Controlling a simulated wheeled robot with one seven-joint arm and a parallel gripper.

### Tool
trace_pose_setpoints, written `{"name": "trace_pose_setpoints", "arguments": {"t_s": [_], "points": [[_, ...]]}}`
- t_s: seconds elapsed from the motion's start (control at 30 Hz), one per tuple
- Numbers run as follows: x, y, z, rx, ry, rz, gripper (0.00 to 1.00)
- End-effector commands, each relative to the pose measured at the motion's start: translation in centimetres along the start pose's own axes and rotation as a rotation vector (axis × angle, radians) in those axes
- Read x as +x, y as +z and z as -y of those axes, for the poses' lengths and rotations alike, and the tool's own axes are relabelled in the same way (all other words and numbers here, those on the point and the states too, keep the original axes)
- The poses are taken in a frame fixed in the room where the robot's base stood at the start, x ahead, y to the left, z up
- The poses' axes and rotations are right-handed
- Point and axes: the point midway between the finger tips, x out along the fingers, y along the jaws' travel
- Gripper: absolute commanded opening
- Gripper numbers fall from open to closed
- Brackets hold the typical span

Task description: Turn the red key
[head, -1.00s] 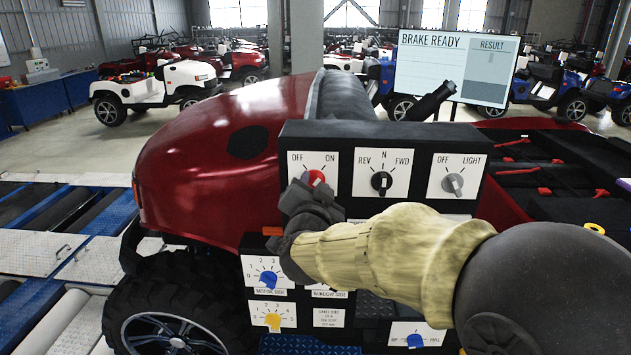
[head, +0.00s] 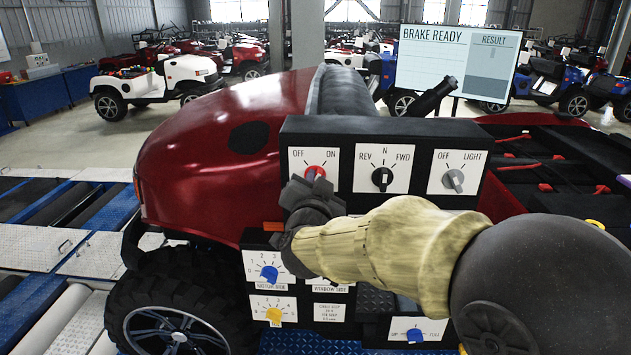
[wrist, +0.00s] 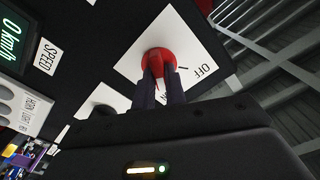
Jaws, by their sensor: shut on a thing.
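The red key (head: 315,171) is a round red knob on a white OFF/ON plate (head: 331,161), at the left of the black switch box. My gripper (head: 314,182) reaches it from below right and covers its lower part in the head view. In the wrist view the red key (wrist: 158,57) sits between the two dark fingers of my gripper (wrist: 160,75), which are shut on its raised grip. In that view the OFF label is visible to the right of the key, and the ON label is mostly hidden behind a finger.
A black REV/N/FWD switch (head: 382,179) and a grey light switch (head: 453,180) are right of the key. Blue (head: 269,272) and yellow (head: 274,315) knobs are below. A screen (head: 456,63) behind reads BRAKE READY. The red vehicle body (head: 220,160) is at left.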

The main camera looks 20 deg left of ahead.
Motion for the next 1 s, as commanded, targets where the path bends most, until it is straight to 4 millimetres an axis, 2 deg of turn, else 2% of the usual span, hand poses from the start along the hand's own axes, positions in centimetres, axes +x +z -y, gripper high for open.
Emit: {"name": "trace_pose_setpoints", "arguments": {"t_s": [0.37, 1.0], "points": [[0.01, -0.06, 0.17, -0.249, 0.002, 0.002, 0.00], [-0.03, 0.08, 0.46, -0.854, 0.000, 0.003, 0.00]]}}
